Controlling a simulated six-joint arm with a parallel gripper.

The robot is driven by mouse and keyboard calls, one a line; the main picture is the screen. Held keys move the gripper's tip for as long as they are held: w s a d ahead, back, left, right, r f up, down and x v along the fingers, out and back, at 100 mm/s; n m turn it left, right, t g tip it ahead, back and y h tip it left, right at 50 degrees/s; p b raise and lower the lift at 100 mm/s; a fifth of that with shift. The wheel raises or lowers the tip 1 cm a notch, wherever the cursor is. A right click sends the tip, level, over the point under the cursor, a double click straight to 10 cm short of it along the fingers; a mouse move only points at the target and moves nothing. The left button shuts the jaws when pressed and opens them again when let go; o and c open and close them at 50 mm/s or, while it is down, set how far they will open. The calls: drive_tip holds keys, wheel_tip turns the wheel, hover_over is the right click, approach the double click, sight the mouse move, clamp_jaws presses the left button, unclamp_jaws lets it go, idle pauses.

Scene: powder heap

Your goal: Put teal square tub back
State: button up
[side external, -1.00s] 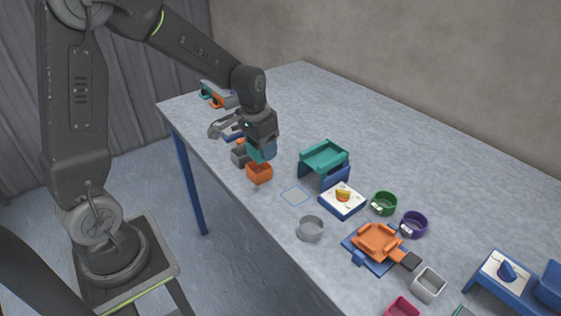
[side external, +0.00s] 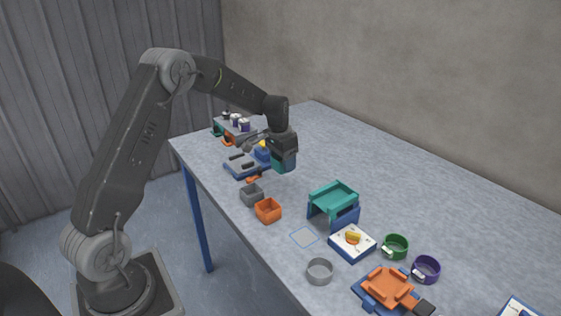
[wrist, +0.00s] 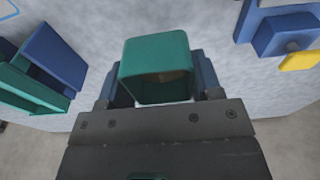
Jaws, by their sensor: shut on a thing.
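The teal square tub (wrist: 155,52) is held between the blue fingers of my gripper (wrist: 160,82) in the wrist view. Its opening shows a brownish inside; I cannot tell what is in it. In the side view the tub (side external: 279,166) shows as a small teal patch at my gripper (side external: 285,165), above the table and partly hidden by the fingers. An orange square tub (side external: 268,211) and a grey square tub (side external: 252,194) stand on the table, nearer its front edge and apart from my gripper.
A teal tray on a blue stand (side external: 334,198) is to the right of my gripper. A blue tray-like base (side external: 240,167) and a rack with small jars (side external: 234,129) are farther left.

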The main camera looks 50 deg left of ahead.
sight(284, 187)
drive_tip(key=shift+f, duration=3)
drive_tip(key=shift+f, duration=0.5)
drive_tip(key=o, duration=1.1)
drive_tip(key=shift+o, duration=0.4)
drive_tip(key=shift+o, duration=0.6)
drive_tip(key=shift+r, duration=3.5)
